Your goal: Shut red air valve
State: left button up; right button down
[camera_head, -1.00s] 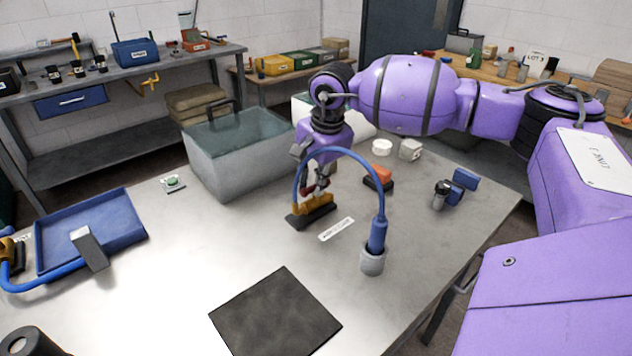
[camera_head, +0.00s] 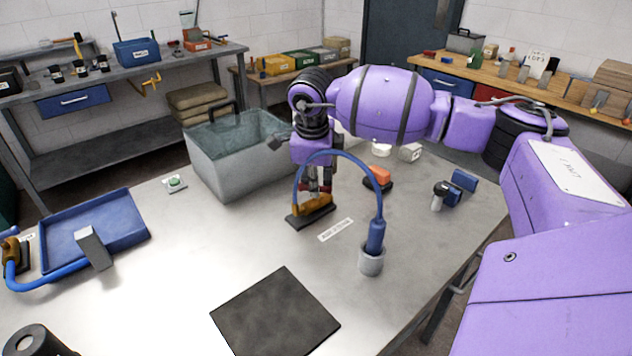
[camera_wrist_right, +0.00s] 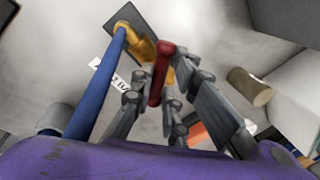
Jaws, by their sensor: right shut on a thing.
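The air valve has a yellow-brass body (camera_head: 318,204) on a dark base plate (camera_head: 311,218), behind the arch of a blue hose (camera_head: 338,153). Its red handle (camera_wrist_right: 161,72) stands out in the right wrist view, with the brass body (camera_wrist_right: 143,49) beside it. My right gripper (camera_head: 315,187) is at the valve from above, its fingers on either side of the red handle and shut on it. In the head view the hose and fingers partly hide the handle. My left gripper is not in view.
The hose runs into a grey cup (camera_head: 371,262) right of the valve. A grey bin (camera_head: 235,165) stands close on the left. An orange-topped block (camera_head: 378,177) lies to the right. A black mat (camera_head: 275,312) and a blue tray (camera_head: 95,232) lie nearer the front.

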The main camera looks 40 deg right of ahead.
jog(key=m, duration=0.3)
jog(key=m+g+p, duration=0.1)
jog(key=m, duration=0.1)
jog(key=shift+s+a+f+h, duration=0.15)
jog(key=shift+a+f+h, duration=0.1)
jog(key=shift+h, duration=0.05)
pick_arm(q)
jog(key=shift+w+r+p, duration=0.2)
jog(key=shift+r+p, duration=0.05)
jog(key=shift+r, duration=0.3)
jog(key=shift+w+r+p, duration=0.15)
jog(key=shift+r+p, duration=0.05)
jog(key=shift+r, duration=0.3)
pick_arm(e)
jog(key=shift+m+g, duration=0.3)
jog(key=shift+m, duration=1.3)
jog(key=shift+f, duration=0.1)
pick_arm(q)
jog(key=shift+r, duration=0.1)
pick_arm(e)
jog(key=c, duration=1.8)
grip_release()
jog(key=shift+c, duration=0.2)
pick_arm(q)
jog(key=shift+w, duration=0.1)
pick_arm(e)
jog(key=shift+o, duration=0.4)
jog(key=shift+a, duration=0.1)
